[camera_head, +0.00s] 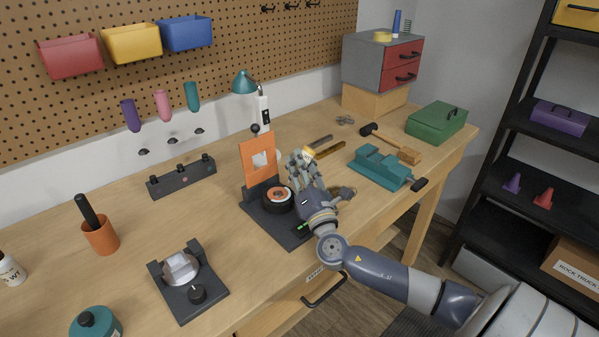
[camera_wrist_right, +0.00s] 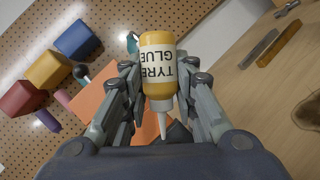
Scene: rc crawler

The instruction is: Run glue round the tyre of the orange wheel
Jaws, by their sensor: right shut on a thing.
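The orange wheel (camera_head: 277,196), a black tyre around an orange and white hub, sits on a dark stand (camera_head: 258,213) on the workbench. My right gripper (camera_head: 299,160) is just right of the wheel, shut on a yellow bottle labelled TYRE GLUE. In the right wrist view the glue bottle (camera_wrist_right: 158,70) is between the fingers (camera_wrist_right: 160,90), with its white nozzle (camera_wrist_right: 162,125) pointing to the bottom of that picture. The wheel is not clearly visible there. My left gripper is not in view.
A teal vise (camera_head: 380,167), a mallet (camera_head: 392,143) and a green toolbox (camera_head: 437,122) are to the right.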

